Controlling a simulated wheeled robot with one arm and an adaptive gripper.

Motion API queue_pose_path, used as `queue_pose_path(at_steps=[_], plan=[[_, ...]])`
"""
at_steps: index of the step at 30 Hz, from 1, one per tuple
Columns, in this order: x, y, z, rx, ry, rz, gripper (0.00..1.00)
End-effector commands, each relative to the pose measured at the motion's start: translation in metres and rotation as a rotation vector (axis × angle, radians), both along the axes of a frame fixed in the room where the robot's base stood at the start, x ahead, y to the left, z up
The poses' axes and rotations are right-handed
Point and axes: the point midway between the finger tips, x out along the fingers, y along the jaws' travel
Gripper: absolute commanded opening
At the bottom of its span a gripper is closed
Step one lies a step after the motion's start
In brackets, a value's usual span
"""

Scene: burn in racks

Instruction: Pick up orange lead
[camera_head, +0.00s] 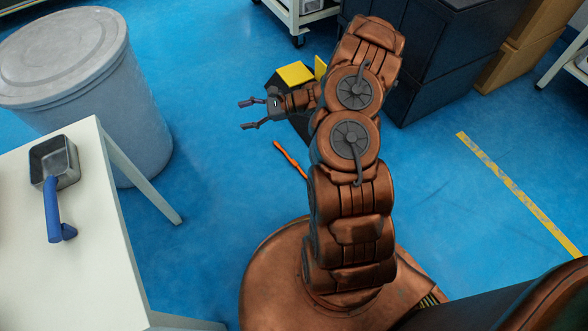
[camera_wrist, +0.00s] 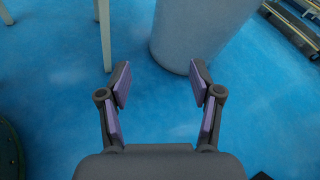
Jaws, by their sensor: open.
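The orange lead (camera_head: 291,160) lies on the blue floor in the head view, a thin strip beside my arm. Part of it may be hidden behind the arm. My gripper (camera_head: 244,114) is open and empty, with its fingers pointing left, above and to the left of the lead in the picture. In the wrist view my gripper (camera_wrist: 159,78) shows its two fingers spread wide with only blue floor and the grey bin between and beyond them. The lead does not show in the wrist view.
A grey lidded bin (camera_head: 105,100) stands at the left. A white table (camera_head: 95,245) holds a metal pan (camera_head: 54,163) with a blue handle. A black object with yellow parts (camera_head: 296,73) sits behind my gripper. Dark cabinets (camera_head: 450,60) stand at the back right. Open floor lies at the right.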

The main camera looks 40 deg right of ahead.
Motion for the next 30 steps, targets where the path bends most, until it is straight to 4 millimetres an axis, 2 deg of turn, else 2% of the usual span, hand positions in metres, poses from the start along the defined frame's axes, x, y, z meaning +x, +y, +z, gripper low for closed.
queue_pose_path(at_steps=[1,8,12,15,18,21,24,27,30], plan=[[0.0,-0.016,-0.037,0.016,0.026,-0.053,0.64],[-0.009,-0.083,-0.151,0.065,0.124,-0.284,0.64],[-0.029,-0.123,-0.224,0.086,0.19,-0.421,0.64],[-0.046,-0.15,-0.272,0.093,0.231,-0.512,0.64],[-0.064,-0.171,-0.31,0.095,0.267,-0.587,0.64],[-0.08,-0.185,-0.338,0.098,0.295,-0.642,0.64],[-0.09,-0.194,-0.354,0.099,0.311,-0.678,0.64],[-0.093,-0.198,-0.362,0.098,0.317,-0.692,0.64],[-0.087,-0.195,-0.366,0.098,0.318,-0.694,0.64]])
